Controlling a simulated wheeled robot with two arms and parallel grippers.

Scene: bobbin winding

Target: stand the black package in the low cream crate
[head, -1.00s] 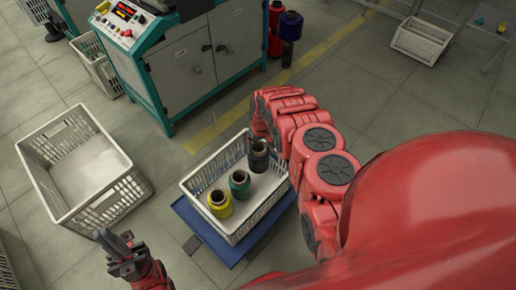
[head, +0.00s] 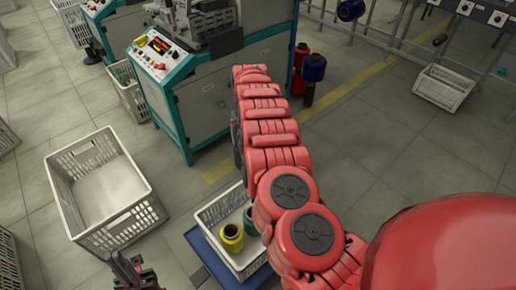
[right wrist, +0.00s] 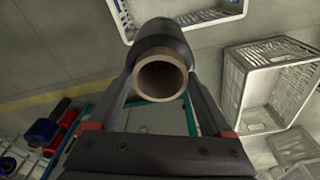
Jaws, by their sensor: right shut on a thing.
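The black package (right wrist: 165,40), a dark spool with a brown hollow core, is between the fingers of my right gripper (right wrist: 159,77) in the right wrist view. My right gripper is shut on it. In the head view my right arm hides the package. An empty cream crate (head: 142,215) stands on the floor at left; it also shows in the right wrist view (right wrist: 238,90). A second low, pale crate (head: 205,217) holds a yellow spool (head: 231,238) and a partly hidden green spool (head: 248,217). My left gripper (head: 126,262) looks open and empty at the bottom left.
The second crate sits on a blue base (head: 203,247). A teal and grey machine (head: 215,90) stands behind my right arm. Red and blue spools (head: 312,70) stand beside it.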

